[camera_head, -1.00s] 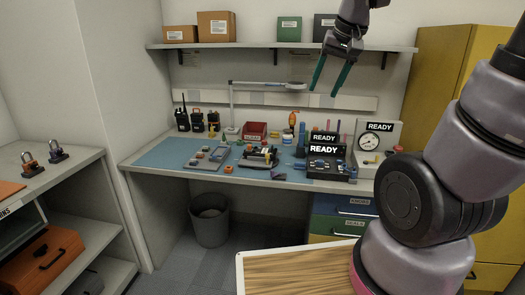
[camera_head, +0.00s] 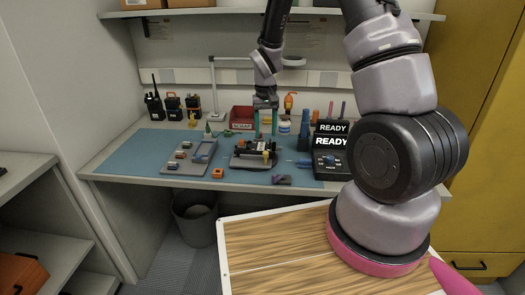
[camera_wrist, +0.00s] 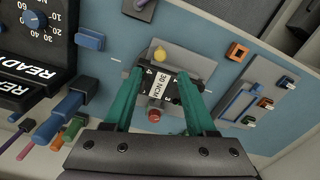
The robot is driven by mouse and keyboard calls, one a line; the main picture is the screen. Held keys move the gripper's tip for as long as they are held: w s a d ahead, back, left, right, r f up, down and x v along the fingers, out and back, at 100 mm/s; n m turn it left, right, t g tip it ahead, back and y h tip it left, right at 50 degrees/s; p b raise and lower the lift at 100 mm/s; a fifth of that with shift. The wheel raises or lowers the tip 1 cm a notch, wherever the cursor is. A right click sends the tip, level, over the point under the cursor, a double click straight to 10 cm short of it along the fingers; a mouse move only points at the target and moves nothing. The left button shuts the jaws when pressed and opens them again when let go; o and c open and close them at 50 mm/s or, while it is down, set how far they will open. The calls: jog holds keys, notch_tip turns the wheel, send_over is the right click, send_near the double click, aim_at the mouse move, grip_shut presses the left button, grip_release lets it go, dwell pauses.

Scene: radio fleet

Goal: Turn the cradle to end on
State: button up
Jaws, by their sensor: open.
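What looks like the cradle (camera_head: 253,159) is a dark block on a grey plate, on the blue mat at mid-bench. In the wrist view the cradle (camera_wrist: 163,89) carries a white "30 NCM" label, with a yellow knob (camera_wrist: 160,54) at one end and a red knob (camera_wrist: 154,115) at the other. My gripper (camera_head: 266,130) is open and empty above it, pointing down. In the wrist view my gripper (camera_wrist: 161,74) has one green finger on each side of the black block. I cannot tell whether they touch it. The fingers hide part of its sides.
A grey fixture plate (camera_head: 189,155) with small coloured parts lies to the left. A dark tester (camera_head: 330,155) reading READY stands close on the right. A red bin (camera_head: 242,118) and several bottles stand behind. Radios (camera_head: 173,108) stand at back left. The front mat is mostly clear.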

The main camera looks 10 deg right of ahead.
aim_at(265, 152)
notch_tip(265, 152, down, 10)
jog(key=shift+f, duration=0.1)
dwell(0.4)
grip_shut()
dwell(1.2)
